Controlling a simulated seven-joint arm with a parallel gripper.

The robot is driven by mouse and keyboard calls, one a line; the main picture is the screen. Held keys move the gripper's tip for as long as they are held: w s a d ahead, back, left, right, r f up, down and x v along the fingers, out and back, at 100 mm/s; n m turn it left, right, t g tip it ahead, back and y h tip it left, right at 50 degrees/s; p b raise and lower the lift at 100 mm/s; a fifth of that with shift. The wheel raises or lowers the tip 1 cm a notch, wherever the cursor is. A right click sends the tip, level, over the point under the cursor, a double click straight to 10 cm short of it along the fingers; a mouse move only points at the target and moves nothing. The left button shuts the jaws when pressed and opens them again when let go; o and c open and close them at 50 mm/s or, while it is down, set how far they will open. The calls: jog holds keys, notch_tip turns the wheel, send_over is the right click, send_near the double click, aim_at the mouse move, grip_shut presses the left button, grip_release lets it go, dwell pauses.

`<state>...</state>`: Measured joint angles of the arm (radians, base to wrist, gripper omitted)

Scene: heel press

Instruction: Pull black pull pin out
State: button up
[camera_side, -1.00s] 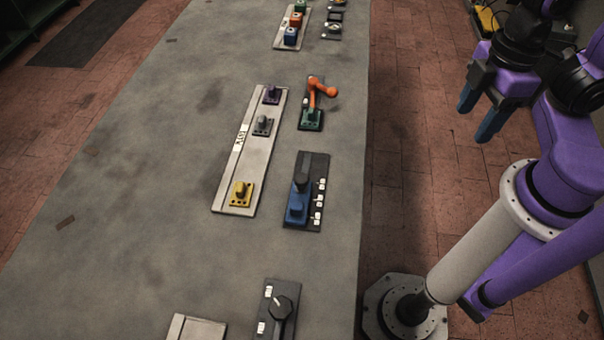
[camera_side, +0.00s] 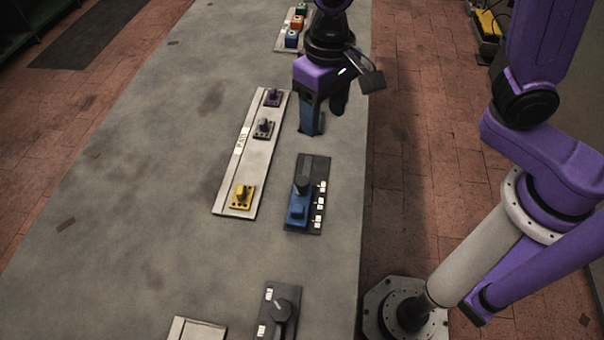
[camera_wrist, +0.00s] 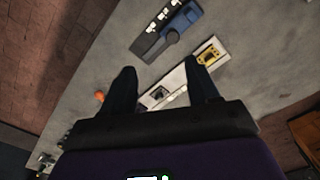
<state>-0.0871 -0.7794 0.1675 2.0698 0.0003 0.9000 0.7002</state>
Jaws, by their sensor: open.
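A pale strip (camera_side: 232,185) on the bench carries three small pull pins. The middle one (camera_side: 264,127) is dark grey to black and looks like the black pull pin. A purple pin (camera_side: 273,97) sits beyond it and a yellow one (camera_side: 242,195) nearer. My gripper (camera_side: 312,128) is over the bench just right of the strip, pointing down, apart from the pins. In the wrist view my gripper (camera_wrist: 163,75) is open and empty. The dark pin (camera_wrist: 158,93) shows between its fingers, low in the gap, and the yellow pin (camera_wrist: 208,55) beyond the right finger.
A dark panel with a blue lever block (camera_side: 299,207) and white switches stands right of the strip. Another dark panel with a knob (camera_side: 282,310) is at the front. An orange knob (camera_wrist: 99,97) shows left of my fingers. Bare bench (camera_side: 150,190) lies left of the strip.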

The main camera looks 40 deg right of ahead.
aim_at(302, 180)
jog(key=a+f, duration=0.1)
jog(key=f, duration=0.5)
jog(key=w+a+f+m, duration=0.1)
jog(key=f, duration=0.5)
jog(key=w+a+f+m, duration=0.1)
jog(key=f, duration=0.5)
jog(key=shift+f, duration=0.15)
jog(key=shift+c, duration=0.2)
